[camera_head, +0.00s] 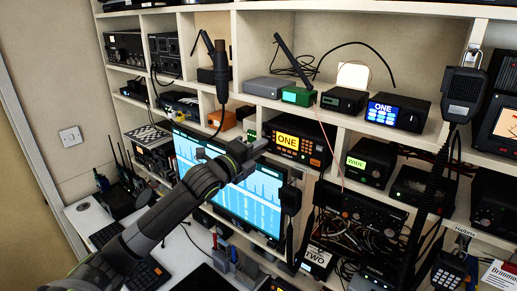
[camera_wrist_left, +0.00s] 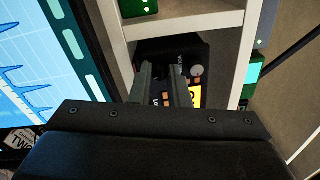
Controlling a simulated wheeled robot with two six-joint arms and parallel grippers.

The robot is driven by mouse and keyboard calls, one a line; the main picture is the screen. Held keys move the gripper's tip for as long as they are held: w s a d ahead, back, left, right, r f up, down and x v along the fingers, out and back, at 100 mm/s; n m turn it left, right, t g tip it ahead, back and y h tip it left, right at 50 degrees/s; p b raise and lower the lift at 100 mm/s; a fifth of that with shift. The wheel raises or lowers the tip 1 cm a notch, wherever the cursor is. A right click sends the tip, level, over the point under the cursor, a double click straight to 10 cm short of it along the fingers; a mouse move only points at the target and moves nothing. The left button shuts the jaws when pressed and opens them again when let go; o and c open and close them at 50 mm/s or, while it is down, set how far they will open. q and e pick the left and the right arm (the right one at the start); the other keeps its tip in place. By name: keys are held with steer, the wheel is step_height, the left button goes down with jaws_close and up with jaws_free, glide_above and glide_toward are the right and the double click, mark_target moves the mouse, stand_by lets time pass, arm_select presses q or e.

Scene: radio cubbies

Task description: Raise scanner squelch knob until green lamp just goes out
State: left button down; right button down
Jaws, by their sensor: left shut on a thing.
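A dark radio with a yellow display reading ONE (camera_head: 287,142) and orange buttons sits in a middle cubby. It also shows in the left wrist view (camera_wrist_left: 200,50), turned sideways, with part of its yellow display (camera_wrist_left: 195,97) and a grey round knob (camera_wrist_left: 197,72). My left gripper (camera_head: 259,146) is at the left end of this radio's front. In the left wrist view its fingers (camera_wrist_left: 164,75) reach the front panel and are shut on a knob, which they mostly hide. A small green light (camera_head: 251,135) shows just above the gripper. My right gripper is not in view.
A wide blue monitor (camera_head: 250,199) stands right below and left of the gripper. Other radios, including one with a blue ONE display (camera_head: 382,114) and one marked WIDE (camera_head: 357,162), fill cubbies to the right.

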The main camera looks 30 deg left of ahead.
arm_select(q)
steer(key=shift+n, duration=0.4)
steer(key=c, duration=1.4)
jaws_free()
steer(key=shift+o, duration=0.2)
